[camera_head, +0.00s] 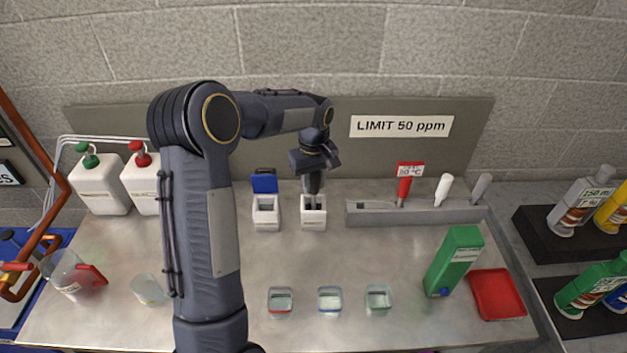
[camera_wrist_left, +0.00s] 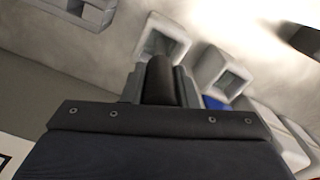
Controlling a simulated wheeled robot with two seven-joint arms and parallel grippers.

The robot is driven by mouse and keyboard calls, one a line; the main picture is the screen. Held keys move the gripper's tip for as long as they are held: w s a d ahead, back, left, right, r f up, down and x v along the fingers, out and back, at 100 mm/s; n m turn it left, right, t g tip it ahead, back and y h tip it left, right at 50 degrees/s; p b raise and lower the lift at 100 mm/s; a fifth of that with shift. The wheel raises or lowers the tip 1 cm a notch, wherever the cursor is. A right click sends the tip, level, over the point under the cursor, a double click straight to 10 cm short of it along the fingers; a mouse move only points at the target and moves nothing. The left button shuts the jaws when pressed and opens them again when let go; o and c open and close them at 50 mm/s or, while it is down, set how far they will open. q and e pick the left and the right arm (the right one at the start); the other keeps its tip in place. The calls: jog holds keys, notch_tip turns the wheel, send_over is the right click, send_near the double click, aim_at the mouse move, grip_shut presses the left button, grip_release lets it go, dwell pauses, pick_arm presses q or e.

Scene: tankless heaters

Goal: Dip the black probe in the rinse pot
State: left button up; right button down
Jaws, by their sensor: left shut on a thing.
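My left gripper (camera_head: 312,172) is shut on the black probe (camera_wrist_left: 160,80), a dark rounded handle between its fingers in the left wrist view. The gripper hangs above and at the back of the right one of two small white pots (camera_head: 313,222). That pot also shows just beyond the probe in the left wrist view (camera_wrist_left: 178,32). I cannot tell whether the probe's tip is inside its opening. The other white pot (camera_head: 266,222) stands to the left and shows too in the left wrist view (camera_wrist_left: 240,72). The pots' labels are too small to read. My right gripper is not in view.
A grey rack (camera_head: 420,217) at the right holds red, white and grey probes. A blue block (camera_head: 264,182) stands behind the left pot. Several small glass cups stand in front, with a green carton (camera_head: 455,262) and red tray (camera_head: 497,293) at the right.

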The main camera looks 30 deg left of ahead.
pick_arm(q)
jog(key=shift+f+b, duration=0.85)
jog(key=shift+f, duration=0.25)
dwell(1.6)
notch_tip(320, 180, up, 10)
jog(key=p, duration=0.7)
jog(key=shift+f, duration=0.1)
jog(key=shift+r, duration=1.15)
